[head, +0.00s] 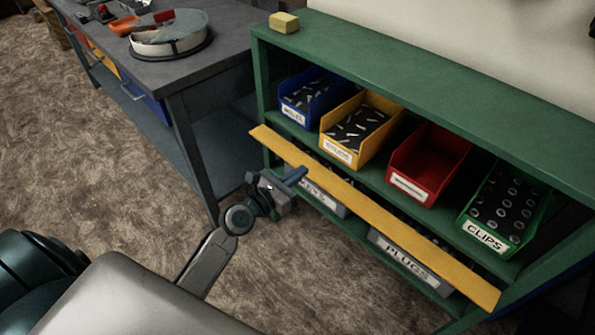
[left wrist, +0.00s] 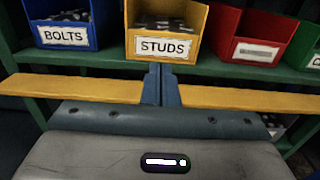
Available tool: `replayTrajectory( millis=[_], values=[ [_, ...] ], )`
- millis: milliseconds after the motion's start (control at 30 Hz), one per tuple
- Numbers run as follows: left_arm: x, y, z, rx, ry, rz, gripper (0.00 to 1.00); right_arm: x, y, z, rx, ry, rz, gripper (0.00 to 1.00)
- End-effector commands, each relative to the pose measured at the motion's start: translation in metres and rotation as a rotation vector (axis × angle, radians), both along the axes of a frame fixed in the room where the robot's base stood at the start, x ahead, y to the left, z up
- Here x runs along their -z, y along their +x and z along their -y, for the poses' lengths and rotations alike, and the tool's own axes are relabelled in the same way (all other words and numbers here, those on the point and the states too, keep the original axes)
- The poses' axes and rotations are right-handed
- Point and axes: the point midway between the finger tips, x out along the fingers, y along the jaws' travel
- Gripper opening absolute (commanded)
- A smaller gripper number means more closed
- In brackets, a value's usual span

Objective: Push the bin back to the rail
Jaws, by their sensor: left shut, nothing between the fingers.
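The yellow STUDS bin (head: 352,135) stands on the upper shelf of the green rack, between a blue and a red bin. Its front seems to sit slightly further out than the blue bin's. It also shows in the left wrist view (left wrist: 165,47), straight ahead of my fingers. A long yellow bar (head: 400,222) runs slantwise across the rack's front, below the upper bins. My left gripper (head: 300,175) is shut and empty, at the bar, below and in front of the STUDS bin. In the left wrist view its fingertips (left wrist: 160,68) overlap the bar and end just under the STUDS label; contact cannot be told.
The blue BOLTS bin (head: 307,95), red bin (head: 408,187) and green CLIPS bin (head: 485,234) share the shelf. Lower bins, one labelled PLUGS (head: 408,262), sit behind the bar. A grey workbench (head: 165,75) stands at the left. A yellow block (head: 284,22) lies on the rack top.

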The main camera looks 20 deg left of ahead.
Motion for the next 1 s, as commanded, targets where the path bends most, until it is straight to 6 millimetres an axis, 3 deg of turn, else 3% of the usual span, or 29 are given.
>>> replayTrajectory(
  millis=[300, 500, 700, 1000],
  values=[
    [-0.001, 0.065, 0.024, 0.000, -0.001, 0.003, 0.00, -0.005, 0.001, -0.001, -0.001, 0.000, 0.006, 0.36],
    [0.000, 0.094, 0.036, 0.001, 0.003, 0.001, 0.00, -0.012, 0.001, -0.002, -0.002, 0.000, 0.009, 0.36],
    [0.000, 0.107, 0.040, 0.000, 0.004, 0.000, 0.00, -0.019, 0.003, -0.002, -0.003, 0.001, 0.020, 0.36],
    [0.000, 0.109, 0.040, 0.000, 0.004, 0.000, 0.00, -0.019, 0.000, -0.002, -0.002, 0.000, 0.013, 0.36]
  ],
)
